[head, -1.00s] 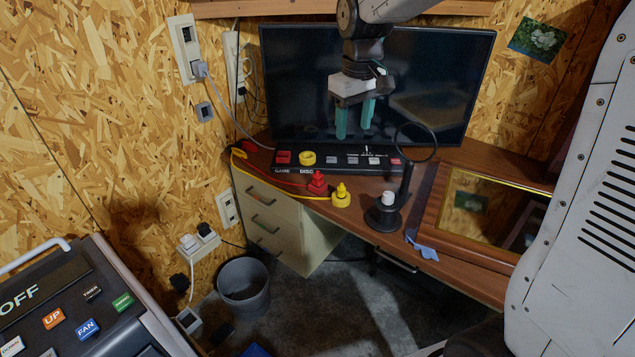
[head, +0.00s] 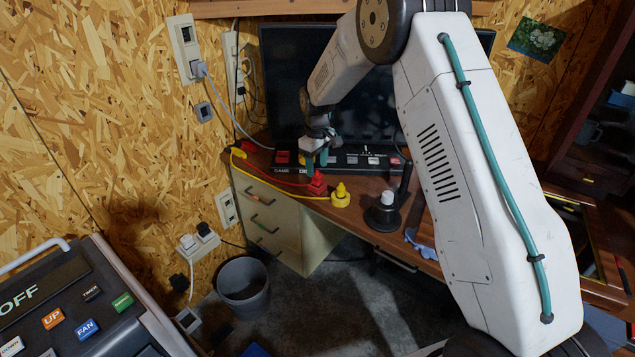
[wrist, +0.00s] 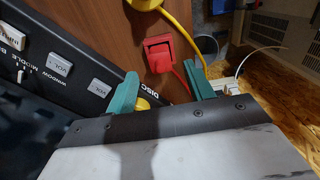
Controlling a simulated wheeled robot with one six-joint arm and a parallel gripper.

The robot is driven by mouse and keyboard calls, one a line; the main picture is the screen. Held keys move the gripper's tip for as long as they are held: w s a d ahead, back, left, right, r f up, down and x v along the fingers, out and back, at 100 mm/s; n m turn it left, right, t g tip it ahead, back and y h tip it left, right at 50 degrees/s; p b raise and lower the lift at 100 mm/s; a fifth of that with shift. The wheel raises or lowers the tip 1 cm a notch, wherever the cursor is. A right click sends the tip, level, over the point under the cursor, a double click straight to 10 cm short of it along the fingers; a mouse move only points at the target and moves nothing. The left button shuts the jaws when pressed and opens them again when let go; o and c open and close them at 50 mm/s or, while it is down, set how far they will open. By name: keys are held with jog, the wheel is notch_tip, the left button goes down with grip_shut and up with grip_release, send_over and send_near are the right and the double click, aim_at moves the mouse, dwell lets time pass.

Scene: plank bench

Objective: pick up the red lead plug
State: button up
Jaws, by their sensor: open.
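The red lead plug (head: 317,187) sits near the front edge of the brown desk, with its red cable running left. In the wrist view the red plug (wrist: 160,55) lies just beyond my fingertips, roughly between their lines. My gripper (head: 316,163) is over the desk just above and behind the plug, with its teal fingers pointing down. In the wrist view my gripper (wrist: 160,86) has its fingers spread, with nothing held between them.
The yellow plug (head: 341,197) stands close to the right of the red one. Behind is the black switch panel (head: 350,160) with a red socket (head: 283,157). A black stand (head: 383,215) is farther right. The desk's front edge is close, with a bin (head: 243,287) below.

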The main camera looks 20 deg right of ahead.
aim_at(316, 174)
notch_tip(316, 174, down, 5)
jog(key=shift+a+r, duration=0.1)
jog(key=shift+r, duration=0.05)
jog(key=c, duration=1)
jog(key=shift+r, duration=0.15)
jog(key=shift+c, duration=0.2)
